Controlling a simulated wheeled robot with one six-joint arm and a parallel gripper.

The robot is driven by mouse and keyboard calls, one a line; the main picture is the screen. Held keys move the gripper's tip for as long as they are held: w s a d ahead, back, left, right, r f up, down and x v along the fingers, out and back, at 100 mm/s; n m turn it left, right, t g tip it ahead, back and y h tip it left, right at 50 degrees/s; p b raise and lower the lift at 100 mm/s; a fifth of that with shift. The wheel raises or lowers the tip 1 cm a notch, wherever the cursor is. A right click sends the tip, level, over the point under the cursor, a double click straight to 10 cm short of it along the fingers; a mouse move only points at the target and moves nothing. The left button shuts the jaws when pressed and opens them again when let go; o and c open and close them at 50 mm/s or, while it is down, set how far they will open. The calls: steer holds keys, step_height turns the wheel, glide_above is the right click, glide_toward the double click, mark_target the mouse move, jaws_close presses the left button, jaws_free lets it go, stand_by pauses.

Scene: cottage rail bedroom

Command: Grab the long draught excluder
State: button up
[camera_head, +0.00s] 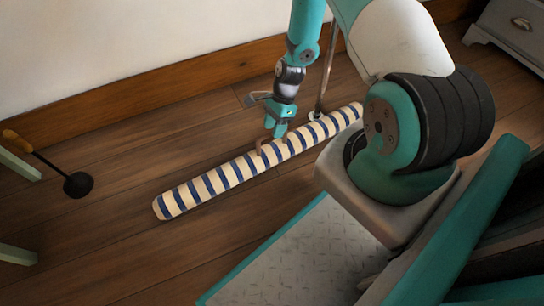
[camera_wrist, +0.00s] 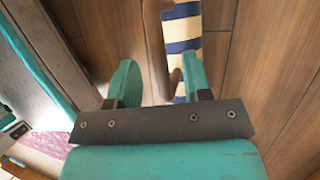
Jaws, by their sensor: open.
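The long draught excluder (camera_head: 225,177), a tube with cream and navy stripes, lies diagonally on the wood floor. My gripper (camera_head: 272,142) is open at its middle, just above or touching it; the exact gap is unclear. A brown curved piece (camera_head: 261,146), like a loop handle, shows at the tube there. In the wrist view, the brown piece (camera_wrist: 155,45) lies between the two teal fingers of my gripper (camera_wrist: 158,72). The excluder (camera_wrist: 183,30) runs up the picture behind the right finger, which hides part of it. The left finger is over bare floor.
A wall with a wooden skirting board (camera_head: 150,90) runs behind the excluder. A black round-ended tool with a wooden handle (camera_head: 78,184) lies at left by pale green furniture legs (camera_head: 18,166). A grey drawer unit (camera_head: 510,30) stands at top right.

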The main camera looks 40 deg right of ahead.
steer(key=b+x, duration=0.1)
steer(key=x, duration=0.1)
steer(key=shift+s+a+f, duration=0.1)
steer(key=shift+f, duration=0.25)
steer(key=shift+r, duration=0.1)
jaws_close()
stand_by(0.9)
